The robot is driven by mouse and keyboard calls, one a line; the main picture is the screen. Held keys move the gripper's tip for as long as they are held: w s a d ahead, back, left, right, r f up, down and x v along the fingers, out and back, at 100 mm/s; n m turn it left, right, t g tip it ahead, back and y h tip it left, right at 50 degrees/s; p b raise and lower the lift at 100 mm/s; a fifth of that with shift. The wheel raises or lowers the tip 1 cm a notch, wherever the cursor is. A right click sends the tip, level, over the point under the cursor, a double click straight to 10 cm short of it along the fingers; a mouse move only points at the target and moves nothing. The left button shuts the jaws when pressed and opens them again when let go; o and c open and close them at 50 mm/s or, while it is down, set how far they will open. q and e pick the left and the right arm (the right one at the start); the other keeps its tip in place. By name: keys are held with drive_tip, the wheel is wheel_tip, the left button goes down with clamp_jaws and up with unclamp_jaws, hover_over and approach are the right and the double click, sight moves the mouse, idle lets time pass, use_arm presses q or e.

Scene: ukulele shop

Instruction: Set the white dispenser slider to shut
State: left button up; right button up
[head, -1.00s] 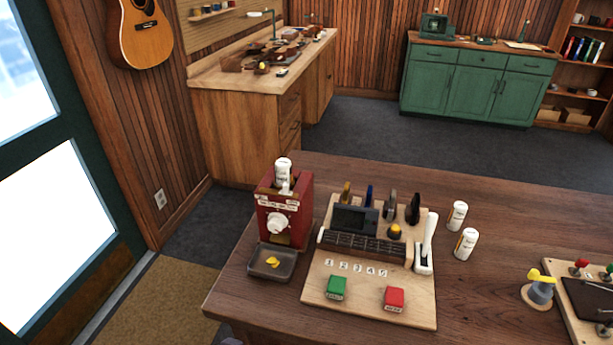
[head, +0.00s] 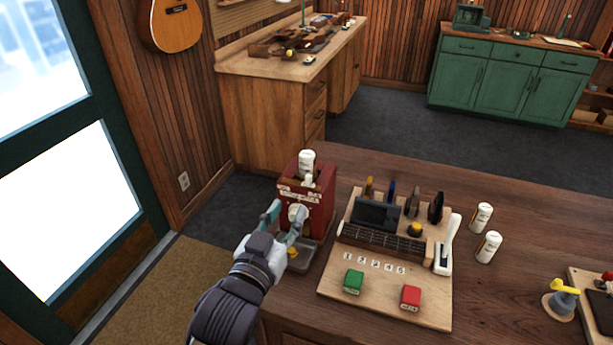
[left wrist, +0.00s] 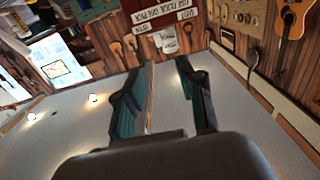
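The red dispenser (head: 322,215) stands at the table's left end, with a white bottle (head: 306,160) on top. A small white slider (head: 308,180) sits in front of the bottle, above the label strip; I cannot tell which setting it is at. A white round knob (head: 297,212) is on the dispenser's front. My left gripper (head: 285,218) is open and empty in front of the dispenser, near the knob. In the left wrist view its fingers (left wrist: 167,65) are apart, pointing towards white parts (left wrist: 166,40) by the dispenser's labels (left wrist: 187,14). My right gripper is not in view.
A tray (head: 312,258) with a yellow piece sits below the dispenser, partly behind my gripper. A wooden board (head: 385,295) with a green block (head: 353,281), a red block (head: 411,297) and a white lever (head: 446,245) is to the right. Two white bottles (head: 488,246) stand further right.

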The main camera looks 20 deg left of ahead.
sight(308, 178)
use_arm(q)
drive_tip(key=w+p, duration=0.2)
drive_tip(key=w, duration=0.8)
drive_tip(key=shift+d+p, duration=0.15)
drive_tip(key=shift+p, duration=0.15)
drive_tip(key=shift+w, duration=0.6)
clamp_jaws()
